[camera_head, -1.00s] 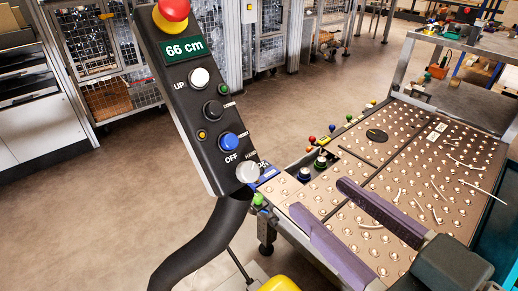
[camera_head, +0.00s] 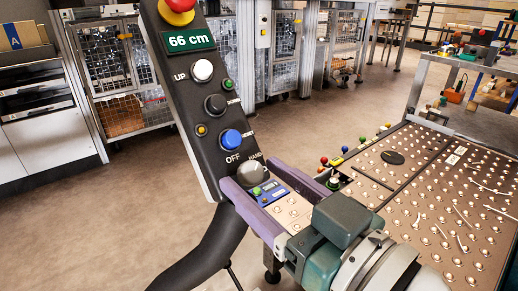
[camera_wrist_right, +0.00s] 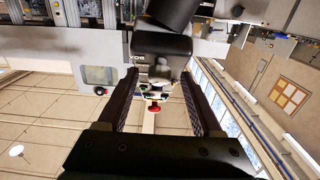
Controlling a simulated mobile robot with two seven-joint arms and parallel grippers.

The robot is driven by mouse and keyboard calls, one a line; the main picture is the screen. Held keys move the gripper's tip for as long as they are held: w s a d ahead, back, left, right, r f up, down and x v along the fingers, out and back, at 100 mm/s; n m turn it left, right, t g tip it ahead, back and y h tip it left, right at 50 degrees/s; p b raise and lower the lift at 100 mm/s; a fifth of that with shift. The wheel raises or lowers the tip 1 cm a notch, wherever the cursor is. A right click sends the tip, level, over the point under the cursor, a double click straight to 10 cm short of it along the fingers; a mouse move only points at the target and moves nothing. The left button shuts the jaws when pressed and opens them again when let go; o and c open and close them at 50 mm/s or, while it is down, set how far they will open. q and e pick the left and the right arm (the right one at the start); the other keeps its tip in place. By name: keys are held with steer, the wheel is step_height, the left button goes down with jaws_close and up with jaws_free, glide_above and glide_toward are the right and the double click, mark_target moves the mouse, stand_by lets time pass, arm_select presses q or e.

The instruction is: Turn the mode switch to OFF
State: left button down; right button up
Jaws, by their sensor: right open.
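The mode switch (camera_head: 250,174) is a round grey knob at the lower end of a tilted black control panel (camera_head: 208,118). The labels OFF to its left and HAND above it are readable. Where the knob points is too small to tell. My right gripper (camera_head: 249,176) is open, its two purple fingers reaching from the lower right, with their tips close to either side of the knob. Contact cannot be told. In the right wrist view the dark fingers (camera_wrist_right: 158,88) are apart. My left gripper is not in view.
The panel also carries a red stop button (camera_head: 177,8), a 66 cm display (camera_head: 188,41), a white button (camera_head: 202,70) and a blue button (camera_head: 230,139). A table with several metal ball rollers (camera_head: 440,190) stands to the right. Open floor (camera_head: 110,220) lies to the left.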

steer(key=shift+c, duration=0.3)
jaws_close()
stand_by(0.3)
